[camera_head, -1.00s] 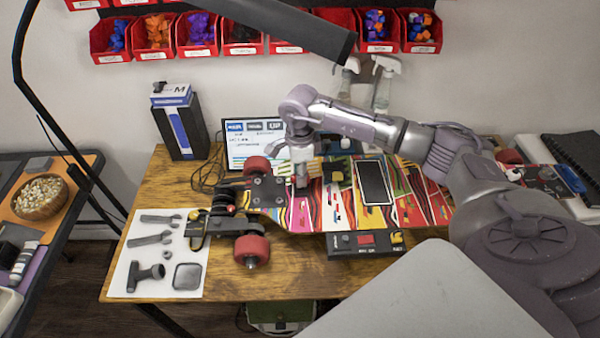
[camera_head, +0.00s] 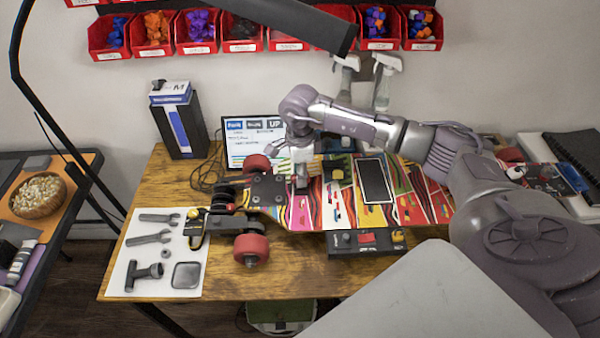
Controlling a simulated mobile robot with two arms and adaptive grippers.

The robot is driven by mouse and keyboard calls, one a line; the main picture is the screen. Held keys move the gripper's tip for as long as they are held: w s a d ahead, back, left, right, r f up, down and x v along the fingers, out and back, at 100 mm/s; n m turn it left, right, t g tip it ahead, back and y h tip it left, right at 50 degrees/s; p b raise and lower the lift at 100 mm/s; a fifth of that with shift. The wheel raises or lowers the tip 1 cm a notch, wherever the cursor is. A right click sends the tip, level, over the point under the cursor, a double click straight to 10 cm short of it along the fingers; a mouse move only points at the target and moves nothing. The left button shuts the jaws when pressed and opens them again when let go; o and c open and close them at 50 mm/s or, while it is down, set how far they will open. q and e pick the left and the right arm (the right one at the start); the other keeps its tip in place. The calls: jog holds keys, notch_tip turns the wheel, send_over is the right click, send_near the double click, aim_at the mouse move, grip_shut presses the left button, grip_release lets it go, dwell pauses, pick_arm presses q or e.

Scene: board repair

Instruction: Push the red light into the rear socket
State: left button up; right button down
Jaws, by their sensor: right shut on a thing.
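My right gripper (camera_head: 301,184) points down over the colorful longboard deck (camera_head: 325,215), just right of its black truck (camera_head: 258,190). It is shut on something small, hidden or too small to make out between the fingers. Its tips are at or just above the deck; contact cannot be told. I cannot make out the red light or the rear socket clearly. My left gripper is not in view.
A black phone-like device (camera_head: 375,181) lies on the deck. A black box with a red part (camera_head: 366,243) sits in front. Red wheels (camera_head: 251,246) flank the truck. Tools lie on a white sheet (camera_head: 125,262) at left. A laptop-like screen (camera_head: 238,152) stands behind.

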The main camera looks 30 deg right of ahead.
jog(key=shift+f+b, duration=0.65)
jog(key=shift+b, duration=0.1)
dwell(1.1)
jog(key=c, duration=0.5)
grip_release()
jog(key=shift+r, duration=0.15)
jog(key=shift+r+p, duration=0.8)
jog(key=shift+r, duration=0.6)
jog(key=shift+r+p, duration=1.6)
jog(key=shift+r, duration=1.45)
